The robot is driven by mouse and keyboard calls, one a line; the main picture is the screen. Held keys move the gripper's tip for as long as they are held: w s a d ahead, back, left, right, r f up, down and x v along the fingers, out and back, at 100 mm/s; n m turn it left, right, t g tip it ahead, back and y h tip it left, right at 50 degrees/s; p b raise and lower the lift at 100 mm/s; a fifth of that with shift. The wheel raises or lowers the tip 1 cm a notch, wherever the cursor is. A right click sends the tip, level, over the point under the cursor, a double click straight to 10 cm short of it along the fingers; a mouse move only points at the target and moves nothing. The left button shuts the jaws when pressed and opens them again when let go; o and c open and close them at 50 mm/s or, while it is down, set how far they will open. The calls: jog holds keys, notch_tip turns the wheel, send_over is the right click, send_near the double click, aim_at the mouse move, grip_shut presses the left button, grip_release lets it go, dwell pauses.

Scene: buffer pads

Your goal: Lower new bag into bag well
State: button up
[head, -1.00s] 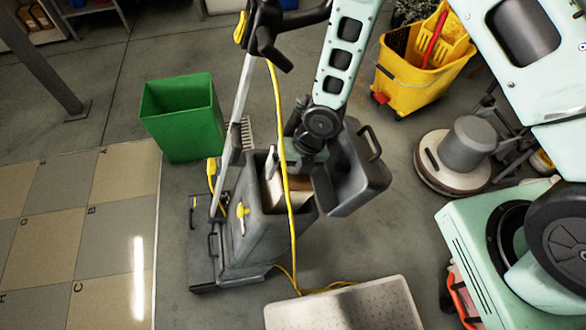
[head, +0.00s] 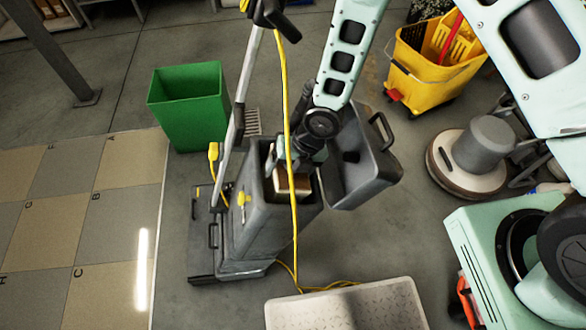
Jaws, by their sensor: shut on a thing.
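The bag well (head: 248,190) is the open top of the upright grey vacuum body in the middle of the head view. Its lid (head: 362,165) is swung open to the right. The new bag (head: 291,184), tan with a pale part beside it, shows at the mouth of the well, with its lower part hidden by the well's wall. My gripper (head: 291,162) is over the mouth of the well, shut on the bag; its fingertips are mostly hidden by my wrist and the cord.
A yellow cord (head: 291,215) hangs in front of the well. A green bin (head: 188,105) stands to the left, a yellow mop bucket (head: 432,65) and a round floor machine (head: 470,160) to the right. A speckled pale platform (head: 350,305) lies in front.

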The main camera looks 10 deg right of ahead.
jog(key=shift+s+f+b, duration=0.1)
jog(key=shift+f+b, duration=0.2)
jog(key=shift+f, duration=0.85)
jog(key=o, duration=1.1)
jog(key=shift+o, duration=0.3)
jog(key=shift+d+r, duration=0.2)
jog(key=shift+r, duration=0.2)
jog(key=a+p+v, duration=0.1)
jog(key=p+v, duration=0.9)
jog(key=v, duration=1.3)
jog(key=shift+r, duration=0.45)
